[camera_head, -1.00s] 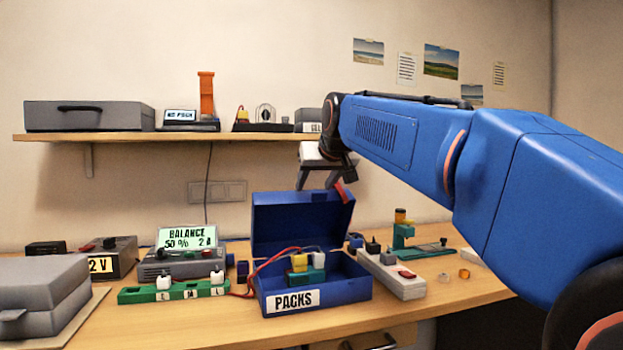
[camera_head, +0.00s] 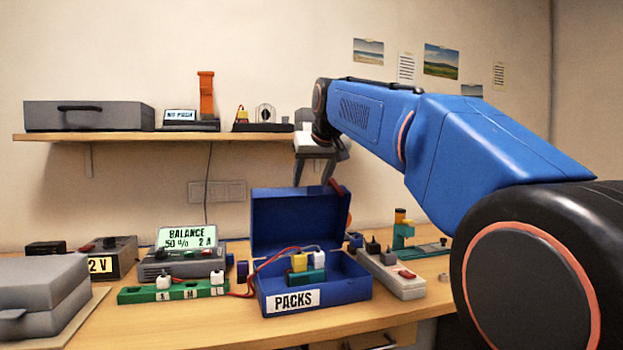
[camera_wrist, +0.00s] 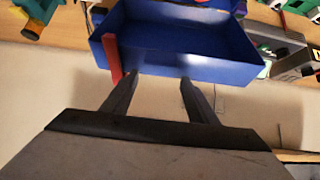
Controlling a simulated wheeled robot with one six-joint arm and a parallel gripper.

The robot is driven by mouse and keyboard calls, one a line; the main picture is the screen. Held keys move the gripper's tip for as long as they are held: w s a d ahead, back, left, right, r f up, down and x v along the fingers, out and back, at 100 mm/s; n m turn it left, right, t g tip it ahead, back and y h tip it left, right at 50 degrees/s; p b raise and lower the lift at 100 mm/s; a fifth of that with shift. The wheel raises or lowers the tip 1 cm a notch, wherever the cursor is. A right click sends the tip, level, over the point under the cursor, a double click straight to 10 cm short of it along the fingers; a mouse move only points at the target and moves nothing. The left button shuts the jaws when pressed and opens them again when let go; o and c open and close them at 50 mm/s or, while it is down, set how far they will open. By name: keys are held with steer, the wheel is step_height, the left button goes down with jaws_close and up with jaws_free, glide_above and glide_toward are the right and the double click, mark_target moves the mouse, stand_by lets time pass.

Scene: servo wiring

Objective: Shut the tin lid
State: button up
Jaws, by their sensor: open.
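The blue tin labelled PACKS (camera_head: 340,290) stands on the bench with its blue lid (camera_head: 295,222) open and raised upright at the back. A teal pack with yellow and white plugs (camera_head: 306,276) sits inside, with red wires leading out to the left. My gripper (camera_head: 313,184) is open and empty, above and behind the lid's upper edge. In the wrist view my two fingers (camera_wrist: 159,82) point toward the lid (camera_wrist: 185,50), spread apart. A red tab (camera_wrist: 112,58) on the lid's edge lies near the left finger.
A balance charger (camera_head: 180,262) and a green strip with white plugs (camera_head: 172,291) are left of the tin. A grey power strip (camera_head: 392,272) is close on its right. The shelf (camera_head: 170,137) hangs on the wall behind, and a grey case (camera_head: 45,290) is at front left.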

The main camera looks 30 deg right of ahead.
steer(key=s+f+v, duration=0.1)
steer(key=v, duration=0.9)
steer(key=s+f+v, duration=0.1)
steer(key=v, duration=0.8)
steer(key=shift+s+a, duration=0.25)
steer(key=shift+s, duration=0.2)
stand_by(1.4)
steer(key=shift+f, duration=0.1)
stand_by(0.5)
steer(key=s+a+f+n+g+y, duration=0.1)
steer(key=s+a+f, duration=0.3)
steer(key=f, duration=1.3)
steer(key=s+a+f+n+g, duration=0.1)
steer(key=s+a+f, duration=0.3)
steer(key=f, duration=1.3)
steer(key=s+a+f+n+g+y, duration=0.1)
steer(key=s+f, duration=0.6)
steer(key=f, duration=1.1)
steer(key=a+g, duration=0.1)
steer(key=a, duration=0.1)
steer(key=shift+s+a+y, duration=0.25)
steer(key=shift+a+y, duration=0.05)
steer(key=shift+a, duration=0.1)
